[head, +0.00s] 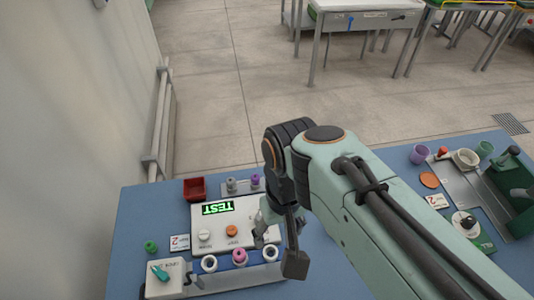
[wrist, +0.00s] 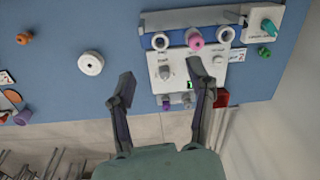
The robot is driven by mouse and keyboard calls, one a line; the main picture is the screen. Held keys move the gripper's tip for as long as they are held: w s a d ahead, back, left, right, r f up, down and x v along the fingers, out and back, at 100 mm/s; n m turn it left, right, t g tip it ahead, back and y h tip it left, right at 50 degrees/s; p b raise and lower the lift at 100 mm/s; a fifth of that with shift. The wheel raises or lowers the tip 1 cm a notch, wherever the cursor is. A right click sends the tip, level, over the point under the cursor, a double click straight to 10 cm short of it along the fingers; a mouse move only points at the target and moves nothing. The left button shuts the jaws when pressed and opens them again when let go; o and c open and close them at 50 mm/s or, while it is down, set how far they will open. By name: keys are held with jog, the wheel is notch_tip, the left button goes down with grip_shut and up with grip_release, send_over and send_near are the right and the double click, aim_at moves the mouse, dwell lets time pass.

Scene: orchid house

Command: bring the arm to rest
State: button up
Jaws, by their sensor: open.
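My gripper (wrist: 160,80) is open, with nothing between its fingers in the wrist view. In the head view it (head: 276,243) hangs over the right end of a white panel box (head: 215,223) on the blue table (head: 132,222). The box carries a green display reading TEST (head: 218,208), a white knob (head: 205,235) and an orange knob (head: 232,231). In the wrist view the panel (wrist: 182,60) lies beyond the fingertips. How high the fingers are above it is hard to tell. My arm hides the table's middle in the head view.
White rings (head: 209,264) and a pink part (head: 239,257) line the panel's front. A red bin (head: 194,189) stands behind its left end. A white box with a teal handle (head: 165,279) is front left. Cups (head: 467,158) and a green device (head: 515,190) stand at right.

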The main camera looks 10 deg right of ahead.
jog(key=s+d+f, duration=0.1)
jog(key=s+d, duration=0.1)
jog(key=s, duration=0.4)
jog(key=shift+d+f+m, duration=0.15)
jog(key=shift+d+m, duration=0.1)
jog(key=shift+m, duration=0.05)
